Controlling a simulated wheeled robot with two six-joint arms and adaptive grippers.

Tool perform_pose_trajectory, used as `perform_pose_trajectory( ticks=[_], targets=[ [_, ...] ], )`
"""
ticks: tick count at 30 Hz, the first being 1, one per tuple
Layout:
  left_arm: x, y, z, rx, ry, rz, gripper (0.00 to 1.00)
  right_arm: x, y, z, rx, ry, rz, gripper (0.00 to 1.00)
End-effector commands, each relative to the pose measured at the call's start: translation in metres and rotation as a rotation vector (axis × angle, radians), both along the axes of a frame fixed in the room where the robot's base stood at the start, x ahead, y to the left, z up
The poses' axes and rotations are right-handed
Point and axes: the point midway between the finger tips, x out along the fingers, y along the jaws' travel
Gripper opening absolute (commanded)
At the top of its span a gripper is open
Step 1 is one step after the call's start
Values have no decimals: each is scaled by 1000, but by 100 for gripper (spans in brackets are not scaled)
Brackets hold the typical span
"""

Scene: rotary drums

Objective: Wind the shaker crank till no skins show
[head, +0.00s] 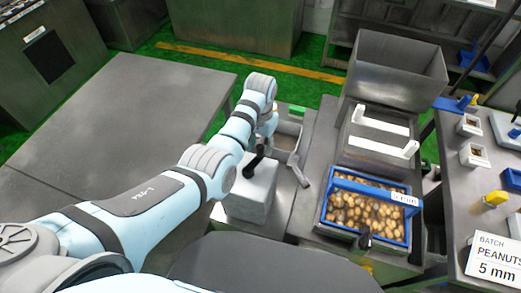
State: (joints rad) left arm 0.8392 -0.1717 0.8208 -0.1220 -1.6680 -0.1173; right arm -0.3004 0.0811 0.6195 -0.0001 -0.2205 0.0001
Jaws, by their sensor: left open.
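A blue-rimmed sieve tray (326,207) full of tan peanuts (362,212) sits at the lower right, with darker brownish bits between the nuts. A dark knob (365,240) shows at its front edge; I cannot tell whether it is part of a crank. My left gripper (268,128) is open, partly hidden by its own wrist, above a grey box. A black upright handle (255,160) stands over the pale grey block (250,190) just below the gripper; contact between them cannot be made out. My right gripper is not in view.
A grey hopper (397,72) stands behind the tray, with two white handles (381,121) in front of it. A sign reading peanuts 5 mm (495,258) and small boxes (474,155) lie on the right table. The left table (120,130) is bare beyond my arm.

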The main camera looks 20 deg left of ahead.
Motion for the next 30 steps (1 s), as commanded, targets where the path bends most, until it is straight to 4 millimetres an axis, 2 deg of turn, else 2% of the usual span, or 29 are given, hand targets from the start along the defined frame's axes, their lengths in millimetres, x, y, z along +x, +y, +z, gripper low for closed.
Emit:
perform_pose_trajectory(
  ticks=[1,3,11,12,18,20,30],
  targets=[
    [0,0,-11,0,0,0,41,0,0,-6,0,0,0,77],
    [0,0,-18,0,0,0,41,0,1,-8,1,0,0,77],
    [0,1,-20,0,-2,1,41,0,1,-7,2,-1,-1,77],
    [0,1,-20,0,-2,1,40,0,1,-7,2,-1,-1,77],
    [0,1,-20,0,-2,1,8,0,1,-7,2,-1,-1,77],
    [0,1,-20,0,-2,1,0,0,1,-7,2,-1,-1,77],
    [1,3,-20,0,-2,9,0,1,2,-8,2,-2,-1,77]
  ],
)
